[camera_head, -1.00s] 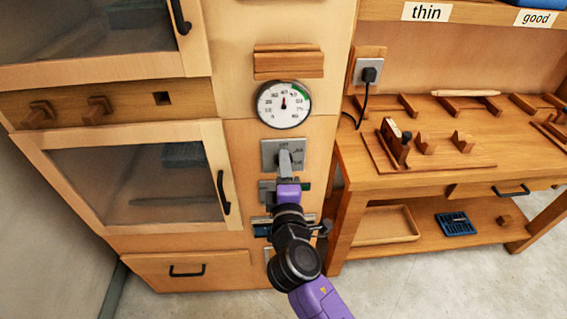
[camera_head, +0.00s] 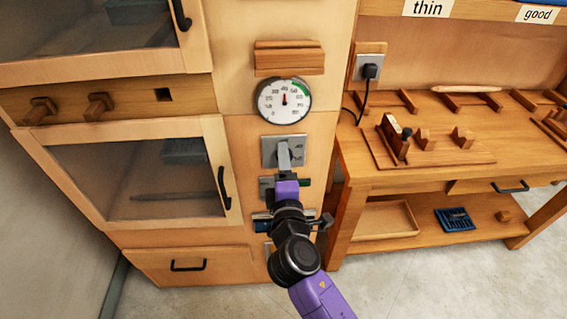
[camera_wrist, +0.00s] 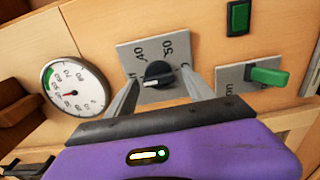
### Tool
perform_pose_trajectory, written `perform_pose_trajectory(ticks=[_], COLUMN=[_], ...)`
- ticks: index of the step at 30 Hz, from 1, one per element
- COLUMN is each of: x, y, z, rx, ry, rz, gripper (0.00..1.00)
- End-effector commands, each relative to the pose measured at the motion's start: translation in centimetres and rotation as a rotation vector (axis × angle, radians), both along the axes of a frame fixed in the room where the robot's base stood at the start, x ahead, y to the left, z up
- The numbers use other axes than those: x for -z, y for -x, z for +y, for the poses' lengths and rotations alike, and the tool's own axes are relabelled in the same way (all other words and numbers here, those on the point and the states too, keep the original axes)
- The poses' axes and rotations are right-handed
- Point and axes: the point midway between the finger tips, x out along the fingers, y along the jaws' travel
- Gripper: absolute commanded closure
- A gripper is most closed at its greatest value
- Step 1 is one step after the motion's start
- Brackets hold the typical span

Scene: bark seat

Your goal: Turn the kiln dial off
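The kiln dial is a black knob (camera_wrist: 158,74) on a grey plate (camera_wrist: 140,54) marked with numbers such as 40 and 50. In the wrist view its pale mark points left and slightly down, toward lettering partly hidden by the left finger. My gripper (camera_wrist: 162,88) is open, with one finger on each side of the knob and visible gaps to it. In the head view my gripper (camera_head: 284,152) is in front of the plate (camera_head: 270,151) and hides the knob.
A round gauge (camera_head: 284,101) sits above the plate. A green switch (camera_wrist: 268,76) and a green button (camera_wrist: 238,17) are close by. A kiln door with a black handle (camera_head: 224,188) is on the left. A workbench (camera_head: 440,150) with wooden tools stands on the right.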

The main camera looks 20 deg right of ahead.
Motion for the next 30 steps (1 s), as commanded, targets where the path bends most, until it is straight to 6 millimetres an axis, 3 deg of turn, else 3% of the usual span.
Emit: perform_pose_trajectory(ticks=[8, 21, 30], x=[0.1, 0.2, 0.0], y=[0.7, 6.7, 7.5], z=[0.2, 2.2, 2.4], rx=[0.000, -0.001, 0.001], ry=[0.000, 0.000, 0.000], rz=[0.001, 0.001, 0.000], gripper=[0.38, 0.38, 0.38])
